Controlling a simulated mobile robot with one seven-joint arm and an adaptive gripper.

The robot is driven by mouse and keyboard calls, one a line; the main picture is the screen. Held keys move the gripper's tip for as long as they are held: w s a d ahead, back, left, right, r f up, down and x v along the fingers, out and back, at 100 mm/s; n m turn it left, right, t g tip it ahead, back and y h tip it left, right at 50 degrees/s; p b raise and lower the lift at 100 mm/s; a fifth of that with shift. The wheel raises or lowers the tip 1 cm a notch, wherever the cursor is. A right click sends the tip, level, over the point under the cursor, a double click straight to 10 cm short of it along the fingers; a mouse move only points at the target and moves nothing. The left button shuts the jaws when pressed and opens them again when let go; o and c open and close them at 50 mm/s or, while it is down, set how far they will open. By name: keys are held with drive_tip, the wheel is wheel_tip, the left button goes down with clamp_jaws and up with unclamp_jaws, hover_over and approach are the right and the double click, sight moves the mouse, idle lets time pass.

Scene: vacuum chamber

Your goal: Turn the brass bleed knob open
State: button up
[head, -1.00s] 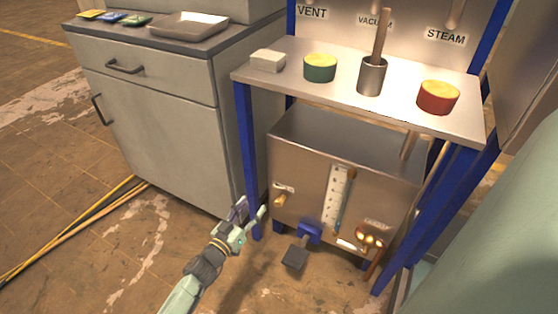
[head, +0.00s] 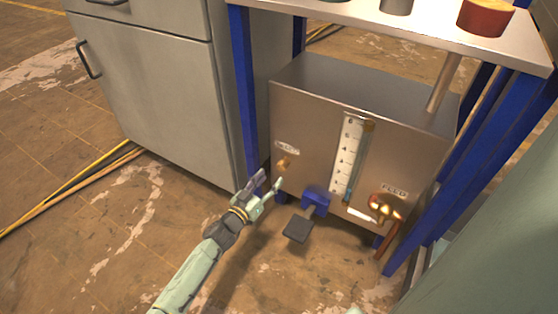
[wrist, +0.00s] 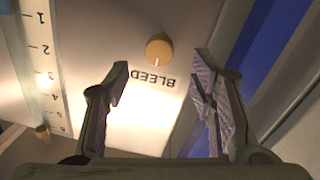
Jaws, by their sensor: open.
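The brass bleed knob (head: 284,163) sits on the front of the steel box (head: 310,100), at its left side under a small label. In the wrist view the round knob (wrist: 159,48) shows beyond the fingertips, with the word BLEED beside it, upside down. A short mark shows on the knob's face. My gripper (head: 265,187) is in front of the box's lower left, just below and left of the knob. In the wrist view my gripper (wrist: 162,85) is open and empty, its fingers apart, and does not touch the knob.
A numbered gauge (head: 347,160) stands on the box's middle. A brass FEED fitting (head: 385,207) is at lower right. A blue part with a dark pedal (head: 298,229) juts out below. A blue frame leg (head: 243,100) stands close by on the left, beside a grey cabinet (head: 150,90).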

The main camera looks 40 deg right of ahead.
sight(280, 168)
drive_tip(key=shift+b+x, duration=0.45)
drive_tip(key=shift+x, duration=2.6)
drive_tip(key=shift+c, duration=0.5)
drive_tip(key=c, duration=1)
